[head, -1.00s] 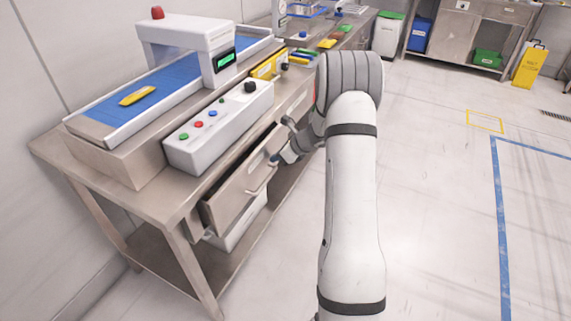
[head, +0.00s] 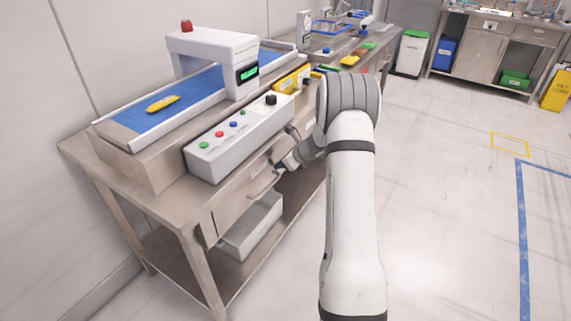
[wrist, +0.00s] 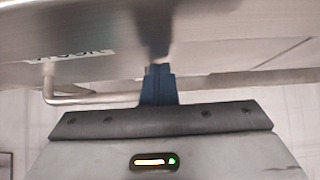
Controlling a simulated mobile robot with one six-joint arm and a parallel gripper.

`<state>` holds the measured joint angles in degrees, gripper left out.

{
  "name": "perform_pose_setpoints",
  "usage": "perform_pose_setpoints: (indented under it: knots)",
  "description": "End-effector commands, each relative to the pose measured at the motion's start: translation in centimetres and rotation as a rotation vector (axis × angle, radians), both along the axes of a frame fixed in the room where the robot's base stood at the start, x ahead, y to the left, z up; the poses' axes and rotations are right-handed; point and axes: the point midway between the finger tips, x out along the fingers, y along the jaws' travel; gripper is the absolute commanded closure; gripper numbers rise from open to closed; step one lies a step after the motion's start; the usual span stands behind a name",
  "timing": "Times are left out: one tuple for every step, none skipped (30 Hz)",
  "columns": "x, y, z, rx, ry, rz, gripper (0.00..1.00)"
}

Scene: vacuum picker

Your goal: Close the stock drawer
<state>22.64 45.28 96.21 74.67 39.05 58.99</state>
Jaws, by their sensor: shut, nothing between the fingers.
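The stock drawer (head: 232,207) is under the worktop, below the white control box. Its metal front looks about level with the table frame; a small remaining gap cannot be ruled out. Its bar handle (head: 263,187) faces out and shows at the left in the wrist view (wrist: 75,99). My gripper (head: 279,169) is shut and empty, at the drawer front just right of the handle. In the wrist view its dark fingertips (wrist: 158,70) meet or nearly meet the metal front. My arm hides the right part of the drawer area.
The control box (head: 240,138) and a conveyor (head: 150,125) with a yellow packet (head: 162,104) stand on the worktop. A grey-white bin (head: 252,228) sits on the lower shelf beneath the drawer.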

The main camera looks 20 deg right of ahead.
Motion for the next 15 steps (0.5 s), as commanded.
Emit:
perform_pose_setpoints:
  knots:
    - [0.5,0.3,0.7,0.003,-0.015,0.002,1.00]
    - [0.4,0.1,0.7,0.004,-0.015,0.001,1.00]
    - [0.2,-0.1,0.7,0.003,-0.015,0.001,1.00]
    - [-0.1,-0.4,0.6,0.003,-0.015,0.001,1.00]
    - [-0.4,-0.6,0.6,0.004,-0.014,0.001,1.00]
    - [-0.8,-1.1,0.6,0.004,-0.013,0.001,1.00]
    - [-1.2,-1.4,0.6,0.003,-0.013,0.001,1.00]
    - [-1.6,-1.7,0.5,0.003,-0.011,0.001,1.00]
    - [-2.2,-2.2,0.4,0.003,-0.009,0.004,1.00]
    - [-2.6,-2.6,1.2,0.001,-0.012,0.004,1.00]
    - [-3.0,-2.9,1.9,0.000,-0.013,0.004,1.00]
    - [-3.6,-3.4,2.6,0.000,-0.011,0.004,1.00]
    - [-4.0,-3.7,3.1,0.000,-0.011,0.004,1.00]
    - [-4.4,-4.0,3.5,0.001,-0.011,0.003,1.00]
    - [-5.0,-4.4,4.1,0.000,-0.010,0.004,1.00]
